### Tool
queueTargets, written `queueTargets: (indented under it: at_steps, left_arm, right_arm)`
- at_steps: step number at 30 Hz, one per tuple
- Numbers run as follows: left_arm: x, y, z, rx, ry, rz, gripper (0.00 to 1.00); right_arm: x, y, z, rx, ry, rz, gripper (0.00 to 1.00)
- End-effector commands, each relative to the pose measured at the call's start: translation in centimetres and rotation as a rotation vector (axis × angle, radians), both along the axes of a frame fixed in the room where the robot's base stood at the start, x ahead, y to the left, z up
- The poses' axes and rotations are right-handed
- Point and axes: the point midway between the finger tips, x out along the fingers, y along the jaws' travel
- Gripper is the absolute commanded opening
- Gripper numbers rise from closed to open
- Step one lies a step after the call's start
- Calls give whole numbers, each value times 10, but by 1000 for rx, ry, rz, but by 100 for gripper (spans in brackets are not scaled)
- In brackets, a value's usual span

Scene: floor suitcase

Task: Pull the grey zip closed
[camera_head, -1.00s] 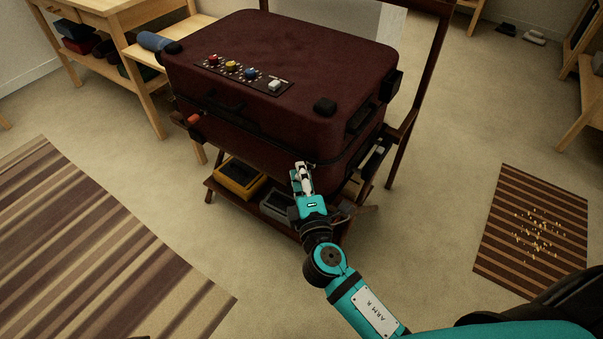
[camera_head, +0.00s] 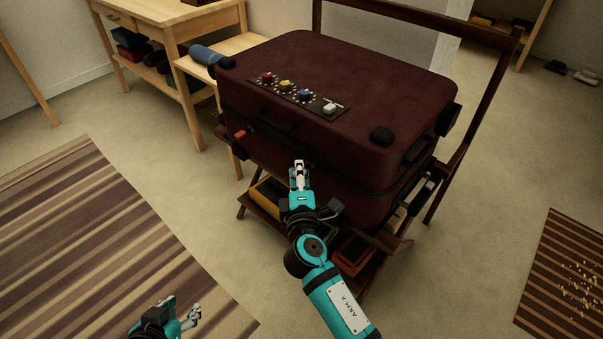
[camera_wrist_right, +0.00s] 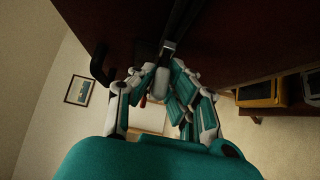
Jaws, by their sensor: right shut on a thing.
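The dark red suitcase (camera_head: 340,80) stands closed-lidded on a wooden stand, a dark seam running round its side. My right gripper (camera_head: 298,168) is at the front seam, between the handle and the right front corner. In the right wrist view its fingers (camera_wrist_right: 163,78) are closed together at the end of a dark strip (camera_wrist_right: 180,30) with a small grey piece (camera_wrist_right: 168,48), which looks like the zip's slider. The fingers hide most of the pull. My left gripper (camera_head: 193,316) is low at the bottom left, away from the suitcase; its finger opening is unclear.
An orange-red piece (camera_head: 240,134) sits at the seam's left front. The stand's lower shelf holds a yellow box (camera_head: 268,193) and other boxes. A wooden table (camera_head: 180,40) stands behind left. Striped rugs (camera_head: 90,240) lie left and right. Floor beside the stand is open.

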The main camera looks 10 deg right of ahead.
Motion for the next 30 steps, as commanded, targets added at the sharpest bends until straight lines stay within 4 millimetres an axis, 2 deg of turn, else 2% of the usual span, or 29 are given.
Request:
queueTargets:
  at_steps: [1, 2, 6, 8, 15, 19, 23, 30]
  left_arm:
    - [0, 0, 0, 0, 0, 0, 37]
    - [0, 0, 0, 0, 0, 0, 37]
    - [0, 0, 0, 0, 1, 0, 37]
    - [0, 0, 0, 0, 1, 0, 37]
    - [0, 0, 0, 1, 3, 1, 37]
    - [0, 0, 0, 1, 3, 1, 37]
    - [0, 0, 0, 1, 2, 1, 37]
    - [0, 0, 0, 1, 2, 1, 37]
  right_arm:
    - [1, 2, 2, 2, -4, 6, 0]
    - [1, 2, 2, 2, -5, 7, 13]
    - [1, 2, 2, 2, -4, 6, 31]
    - [1, 2, 2, 2, -4, 5, 37]
    - [0, 1, 1, 2, -3, 4, 37]
    - [-9, 2, 1, 3, -2, 4, 37]
    - [-31, 5, 0, 3, -1, 4, 37]
    - [-83, 12, 0, 3, 0, 5, 37]
